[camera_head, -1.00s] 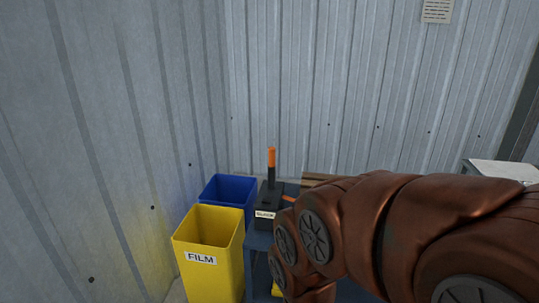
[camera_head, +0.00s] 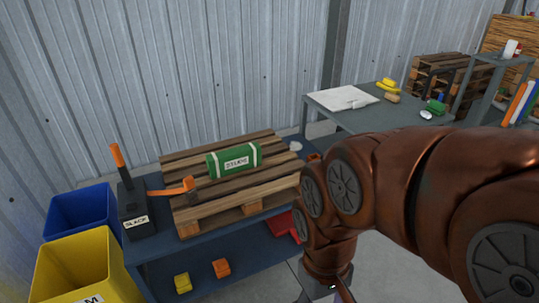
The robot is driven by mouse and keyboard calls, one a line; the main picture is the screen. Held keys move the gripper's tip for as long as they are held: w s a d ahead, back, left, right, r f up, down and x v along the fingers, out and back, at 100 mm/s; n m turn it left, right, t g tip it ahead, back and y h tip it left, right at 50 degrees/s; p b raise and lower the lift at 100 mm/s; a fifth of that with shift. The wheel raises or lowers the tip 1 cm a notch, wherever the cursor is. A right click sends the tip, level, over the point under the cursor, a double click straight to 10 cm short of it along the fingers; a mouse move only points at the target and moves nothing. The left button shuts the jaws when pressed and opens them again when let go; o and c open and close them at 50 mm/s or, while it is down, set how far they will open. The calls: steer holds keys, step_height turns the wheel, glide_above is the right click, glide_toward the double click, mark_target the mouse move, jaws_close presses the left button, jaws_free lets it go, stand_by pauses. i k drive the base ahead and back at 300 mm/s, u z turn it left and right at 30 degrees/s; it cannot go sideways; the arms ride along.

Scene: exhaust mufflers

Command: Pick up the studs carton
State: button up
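A green carton (camera_head: 234,160) with white bands and a white label lies on a wooden pallet (camera_head: 250,187) on the blue bench. The label is small and hard to read, but it looks like the studs carton. My copper-coloured arm reaches in from the right and bends down to the right of the pallet. Only a small part of my gripper (camera_head: 338,291) shows at the bottom edge, well below and right of the carton. Its fingers are cut off by the frame.
A black holder (camera_head: 135,211) and an orange-handled tool (camera_head: 176,189) are left of the carton. Blue (camera_head: 80,213) and yellow (camera_head: 78,268) bins stand at the left. A grey table (camera_head: 350,119) with small items stands at the back right. A corrugated wall closes the back.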

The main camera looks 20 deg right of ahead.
mark_target(220, 164)
steer(key=k, duration=0.6)
steer(key=z, duration=0.5)
steer(key=i, duration=1.6)
steer(key=u, duration=0.95)
steer(key=i, duration=0.5)
steer(key=u, duration=0.5)
